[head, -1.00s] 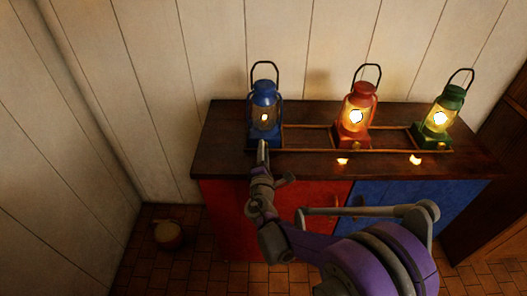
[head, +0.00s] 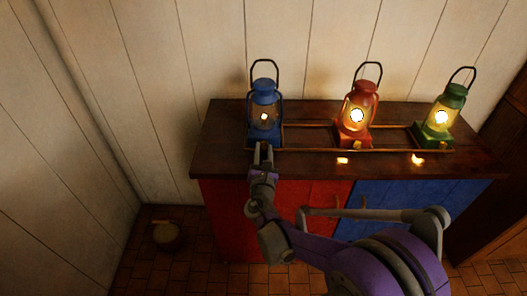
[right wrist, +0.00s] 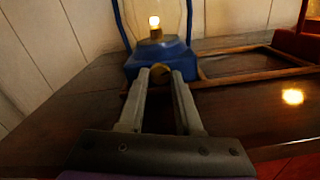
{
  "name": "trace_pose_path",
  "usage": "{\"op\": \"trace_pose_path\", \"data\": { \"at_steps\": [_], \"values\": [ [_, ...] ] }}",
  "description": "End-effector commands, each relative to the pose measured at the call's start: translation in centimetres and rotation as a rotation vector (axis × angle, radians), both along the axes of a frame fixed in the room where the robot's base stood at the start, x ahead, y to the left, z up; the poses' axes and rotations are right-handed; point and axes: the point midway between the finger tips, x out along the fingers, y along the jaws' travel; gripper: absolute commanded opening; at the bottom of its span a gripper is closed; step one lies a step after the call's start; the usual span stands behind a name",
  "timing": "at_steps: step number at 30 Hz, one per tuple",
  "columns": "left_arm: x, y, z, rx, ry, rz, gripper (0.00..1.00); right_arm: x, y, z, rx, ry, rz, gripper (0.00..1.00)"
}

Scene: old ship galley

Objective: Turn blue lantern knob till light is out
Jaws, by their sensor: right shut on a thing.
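The blue lantern (head: 264,112) stands upright at the left end of the dark wooden counter. A small flame still glows dimly inside its glass, and in the right wrist view the blue lantern (right wrist: 162,52) shows a small yellow-white light. A round brass knob (right wrist: 160,72) is on the front of its base. My right gripper (head: 264,146) is at the front of that base. In the right wrist view my right gripper (right wrist: 160,76) has its two fingers on either side of the knob, shut on it. My left gripper is in neither view.
A red lantern (head: 357,112) and a green lantern (head: 440,115) stand further right, both brightly lit. A low wooden rail (head: 390,151) runs along the counter (head: 225,150). A small bucket-like container (head: 167,236) sits on the tiled floor at left.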

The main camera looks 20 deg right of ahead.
Motion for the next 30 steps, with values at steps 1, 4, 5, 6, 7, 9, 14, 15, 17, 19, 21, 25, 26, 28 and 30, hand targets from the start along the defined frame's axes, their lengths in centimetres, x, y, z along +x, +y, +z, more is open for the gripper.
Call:
{"op": "trace_pose_path", "data": {
  "at_steps": [1, 4, 5, 6, 7, 9, 14, 15, 17, 19, 21, 25, 26, 28, 30],
  "values": [
    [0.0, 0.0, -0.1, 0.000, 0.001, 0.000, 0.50, 0.0, 0.0, -0.1, -0.040, 0.013, 0.001, 0.00],
    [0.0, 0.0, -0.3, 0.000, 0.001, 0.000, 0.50, 0.0, 0.0, -0.1, -0.131, 0.040, 0.001, 0.00],
    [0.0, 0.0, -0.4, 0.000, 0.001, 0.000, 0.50, 0.0, 0.0, -0.1, -0.158, 0.048, 0.001, 0.00],
    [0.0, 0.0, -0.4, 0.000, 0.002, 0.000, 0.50, 0.0, 0.0, -0.1, -0.194, 0.059, 0.001, 0.00],
    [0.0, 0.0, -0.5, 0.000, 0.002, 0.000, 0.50, 0.0, 0.0, -0.1, -0.222, 0.067, 0.001, 0.00],
    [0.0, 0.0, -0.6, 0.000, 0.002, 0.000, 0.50, 0.0, 0.0, -0.1, -0.285, 0.086, 0.001, 0.00],
    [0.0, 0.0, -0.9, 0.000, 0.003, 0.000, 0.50, 0.0, 0.0, -0.1, -0.431, 0.130, 0.001, 0.00],
    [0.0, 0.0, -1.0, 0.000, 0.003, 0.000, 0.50, 0.0, 0.0, -0.1, -0.467, 0.141, 0.001, 0.00],
    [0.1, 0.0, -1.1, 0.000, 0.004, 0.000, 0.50, 0.0, 0.0, -0.1, -0.522, 0.157, 0.001, 0.00],
    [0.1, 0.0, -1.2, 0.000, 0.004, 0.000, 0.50, 0.0, 0.0, -0.1, -0.586, 0.176, 0.001, 0.00],
    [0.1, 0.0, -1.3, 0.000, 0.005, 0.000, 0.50, -0.1, 0.0, -0.1, -0.649, 0.195, 0.001, 0.00],
    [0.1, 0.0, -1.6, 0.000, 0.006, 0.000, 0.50, -0.1, 0.0, -0.1, -0.766, 0.230, 0.001, 0.00],
    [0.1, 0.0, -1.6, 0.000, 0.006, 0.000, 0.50, -0.1, 0.0, -0.1, -0.792, 0.238, 0.001, 0.00],
    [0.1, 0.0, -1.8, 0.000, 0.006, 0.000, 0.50, 0.0, 0.0, -0.1, -0.851, 0.256, 0.001, 0.00],
    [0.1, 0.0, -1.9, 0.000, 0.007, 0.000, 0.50, 0.0, 0.0, -0.1, -0.908, 0.273, 0.001, 0.00]
  ]
}}
